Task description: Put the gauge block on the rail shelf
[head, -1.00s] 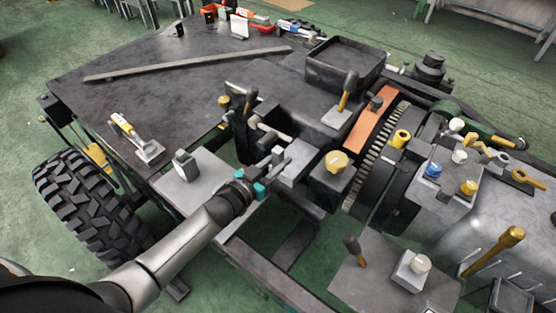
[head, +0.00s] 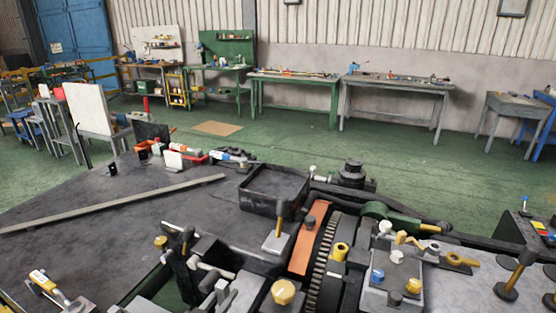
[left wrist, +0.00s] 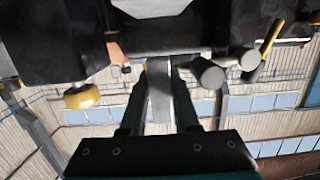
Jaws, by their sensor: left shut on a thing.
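My left gripper (head: 222,291) is at the bottom edge of the head view, beside the block with the yellow knob. In the left wrist view its two dark fingers (left wrist: 160,72) are closed on a narrow grey piece, which I take to be the gauge block (left wrist: 160,100). Its full shape is hidden by the fingers. I cannot tell from the head view whether the piece touches anything below. The rail shelf cannot be made out for certain in the frames of now. My right gripper does not show.
A black open tray (head: 273,191) stands on the dark chassis deck (head: 150,235), with a long flat bar (head: 115,204) to its left. A yellow knob (head: 284,291), an orange strip (head: 309,238) and a toothed wheel (head: 322,262) crowd the right. Open deck lies left of centre.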

